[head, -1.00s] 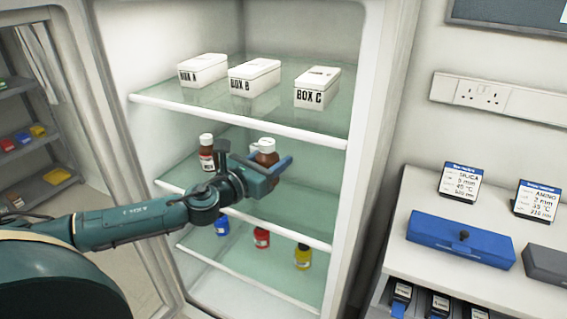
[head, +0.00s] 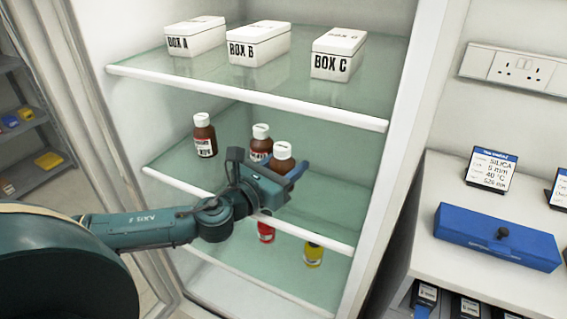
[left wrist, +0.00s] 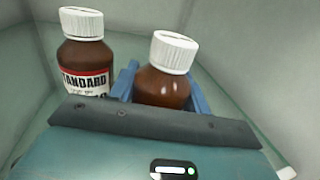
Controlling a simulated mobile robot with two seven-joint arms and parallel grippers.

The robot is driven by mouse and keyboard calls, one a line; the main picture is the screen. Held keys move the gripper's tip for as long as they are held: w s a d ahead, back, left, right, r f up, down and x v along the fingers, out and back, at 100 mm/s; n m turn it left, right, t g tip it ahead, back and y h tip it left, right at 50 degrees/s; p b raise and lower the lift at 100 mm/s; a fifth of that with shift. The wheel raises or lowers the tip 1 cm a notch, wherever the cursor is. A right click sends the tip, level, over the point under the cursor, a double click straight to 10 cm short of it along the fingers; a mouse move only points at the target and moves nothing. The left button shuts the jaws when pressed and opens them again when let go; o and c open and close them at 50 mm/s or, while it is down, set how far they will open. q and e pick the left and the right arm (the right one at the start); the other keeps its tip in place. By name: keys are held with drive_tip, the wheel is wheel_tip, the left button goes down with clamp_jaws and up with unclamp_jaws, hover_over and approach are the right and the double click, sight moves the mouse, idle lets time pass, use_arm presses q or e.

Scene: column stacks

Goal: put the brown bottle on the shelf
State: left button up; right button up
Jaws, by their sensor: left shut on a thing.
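My left gripper (head: 272,180) is at the middle shelf (head: 325,215) of the open cabinet. It is shut on a brown bottle (head: 282,157) with a white cap. In the left wrist view this bottle (left wrist: 166,85) stands between the blue fingers, its lower part hidden by the gripper. A second brown bottle (head: 261,143) with a white and red label stands just behind it; it is also in the left wrist view (left wrist: 84,58), left of the held one, marked STANDARD. A third brown bottle (head: 204,137) stands further left on the same shelf. I cannot tell whether the held bottle touches the shelf.
The upper shelf (head: 250,87) above my gripper holds BOX A (head: 195,37), BOX B (head: 258,45) and BOX C (head: 338,54). A red bottle (head: 266,232) and a yellow bottle (head: 313,254) stand below. The middle shelf's right part is clear. A blue case (head: 497,237) lies on the right counter.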

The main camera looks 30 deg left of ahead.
use_arm(q)
drive_tip(key=shift+d, duration=0.1)
drive_tip(key=shift+s, duration=0.1)
drive_tip(key=shift+f, duration=0.1)
drive_tip(key=o, duration=1.2)
drive_tip(key=shift+c, duration=0.2)
